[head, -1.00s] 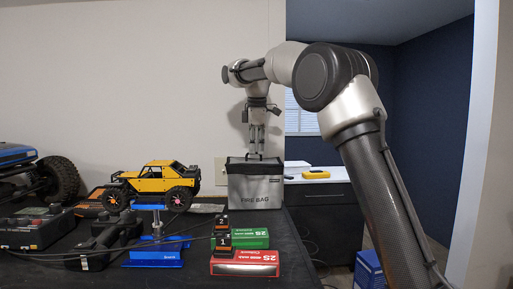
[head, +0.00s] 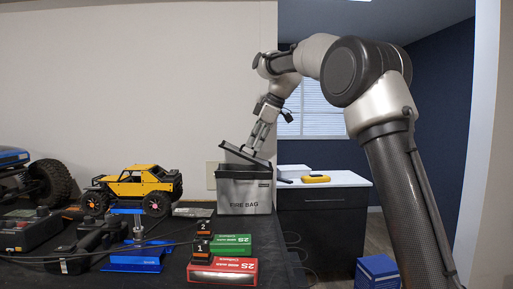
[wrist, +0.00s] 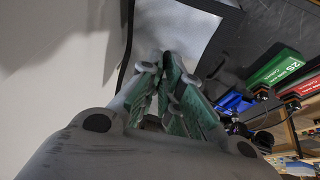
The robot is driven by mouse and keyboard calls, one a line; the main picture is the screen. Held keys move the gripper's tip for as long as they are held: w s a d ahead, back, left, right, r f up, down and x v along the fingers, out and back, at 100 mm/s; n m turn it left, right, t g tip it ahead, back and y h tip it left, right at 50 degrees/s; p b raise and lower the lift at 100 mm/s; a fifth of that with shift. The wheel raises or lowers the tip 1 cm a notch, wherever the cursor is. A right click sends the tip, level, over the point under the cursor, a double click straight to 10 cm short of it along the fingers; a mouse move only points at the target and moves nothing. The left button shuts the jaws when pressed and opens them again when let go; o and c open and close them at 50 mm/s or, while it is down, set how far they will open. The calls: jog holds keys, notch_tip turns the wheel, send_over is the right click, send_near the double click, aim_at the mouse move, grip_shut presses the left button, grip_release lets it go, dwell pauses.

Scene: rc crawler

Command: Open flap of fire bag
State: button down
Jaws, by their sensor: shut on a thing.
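The silver fire bag (head: 243,193) with black trim stands at the back right of the black table. Its flap (head: 240,153) is tilted up, higher on the left, with a dark gap under it. My gripper (head: 257,147) reaches down from above, tilted, and is shut on the flap. In the wrist view, my gripper (wrist: 165,62) has its fingers close together at the flap (wrist: 185,28), a silver panel with a black border. The exact pinch point is partly hidden by the fingers. The inside of the bag is not visible.
Green (head: 231,244) and red (head: 222,271) battery boxes lie in front of the bag, with black numbered blocks beside and on them. A yellow crawler (head: 135,186) sits on a blue stand to the left. A white-topped cabinet (head: 325,180) is right of the table.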

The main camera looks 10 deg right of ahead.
jog(key=d+y, duration=0.2)
jog(key=y, duration=0.1)
jog(key=d+r+t+y, duration=0.1)
jog(key=d, duration=0.1)
jog(key=shift+s+r+m, duration=0.1)
jog(key=shift+s+m, duration=0.2)
jog(key=shift+s, duration=0.05)
jog(key=s+d+f+m+t+y, duration=0.1)
jog(key=d+f+t+y, duration=0.1)
jog(key=d+y, duration=0.5)
jog(key=shift+s+f+t+y, duration=0.25)
jog(key=shift+t+y, duration=0.45)
jog(key=shift+y, duration=0.4)
jog(key=shift+d, duration=0.1)
